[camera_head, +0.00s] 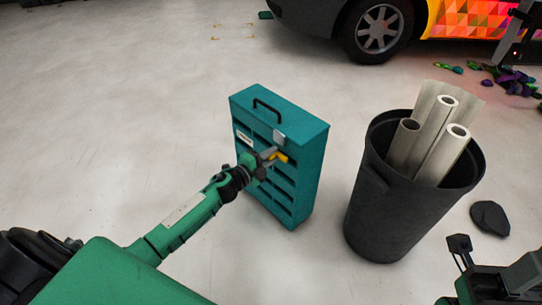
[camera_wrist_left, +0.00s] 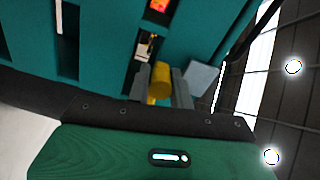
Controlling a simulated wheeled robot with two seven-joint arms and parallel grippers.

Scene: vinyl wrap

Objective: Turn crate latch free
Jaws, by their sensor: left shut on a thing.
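A teal crate (camera_head: 310,155) with a black top handle and open slots in its front stands upright on the floor in the head view. Its yellow latch (camera_head: 281,157) sits on the upper front, below a pale plate (camera_head: 279,136). My left gripper (camera_head: 270,155) is at the crate's front, shut on the latch. In the left wrist view the yellow latch (camera_wrist_left: 159,82) shows between the two grey fingers (camera_wrist_left: 160,92), close to the teal front (camera_wrist_left: 105,50). The fingers hide part of the latch. My right gripper (camera_head: 459,245) is at the lower right, away from the crate; its jaws are unclear.
A dark bin (camera_head: 385,215) with several pale rolls (camera_head: 440,140) stands right of the crate. A dark flat piece (camera_head: 490,217) lies beside it. A car (camera_head: 370,25) is at the back, with coloured scraps (camera_head: 510,80) nearby. The floor left of the crate is clear.

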